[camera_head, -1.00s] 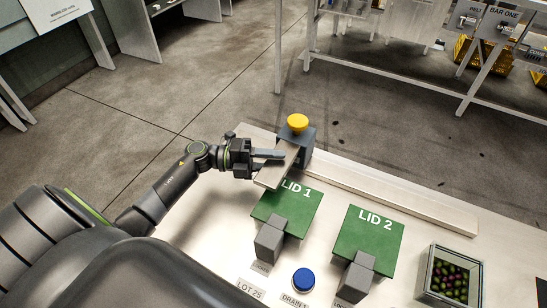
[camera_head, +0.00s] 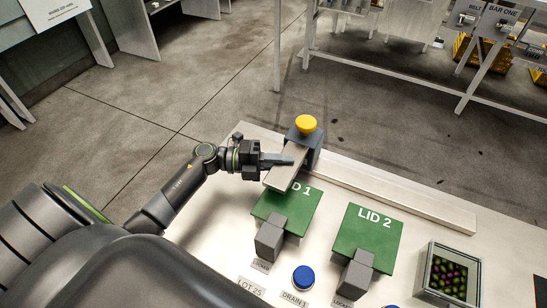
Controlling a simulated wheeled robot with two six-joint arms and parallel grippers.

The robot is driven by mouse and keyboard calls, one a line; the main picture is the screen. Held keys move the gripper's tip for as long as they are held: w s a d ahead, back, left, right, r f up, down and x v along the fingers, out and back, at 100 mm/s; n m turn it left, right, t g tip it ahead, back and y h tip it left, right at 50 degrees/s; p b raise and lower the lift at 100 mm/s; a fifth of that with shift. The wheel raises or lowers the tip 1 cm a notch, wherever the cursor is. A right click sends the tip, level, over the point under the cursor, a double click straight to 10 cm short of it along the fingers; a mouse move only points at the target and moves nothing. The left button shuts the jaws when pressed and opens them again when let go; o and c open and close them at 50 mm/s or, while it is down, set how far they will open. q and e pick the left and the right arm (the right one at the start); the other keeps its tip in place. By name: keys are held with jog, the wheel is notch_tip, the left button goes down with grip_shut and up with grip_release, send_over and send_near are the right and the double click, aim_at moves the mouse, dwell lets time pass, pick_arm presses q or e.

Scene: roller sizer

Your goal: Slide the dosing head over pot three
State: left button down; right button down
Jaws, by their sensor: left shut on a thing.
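The dosing head is a dark grey block with a yellow knob (camera_head: 305,124) on top and a pale plate (camera_head: 286,172) reaching toward the front. It sits at the back left end of a long pale rail (camera_head: 400,194). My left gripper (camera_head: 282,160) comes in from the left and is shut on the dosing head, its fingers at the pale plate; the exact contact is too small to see. The plate covers part of the label on the green lid 1 (camera_head: 288,212). Pot three cannot be made out. My right gripper is out of view.
The green lid 2 (camera_head: 368,240) lies right of lid 1. Grey blocks (camera_head: 269,240) stand at the lids' front edges. A blue button (camera_head: 303,277) is in front, and a box of dark round fruit (camera_head: 448,275) at the right. The rail right of the head looks clear.

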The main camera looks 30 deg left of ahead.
pick_arm(q)
jog(key=shift+d, duration=1.15)
jog(key=c, duration=1.4)
grip_release()
jog(key=shift+a, duration=0.1)
jog(key=shift+b+v, duration=2.45)
jog(key=shift+v, duration=6.2)
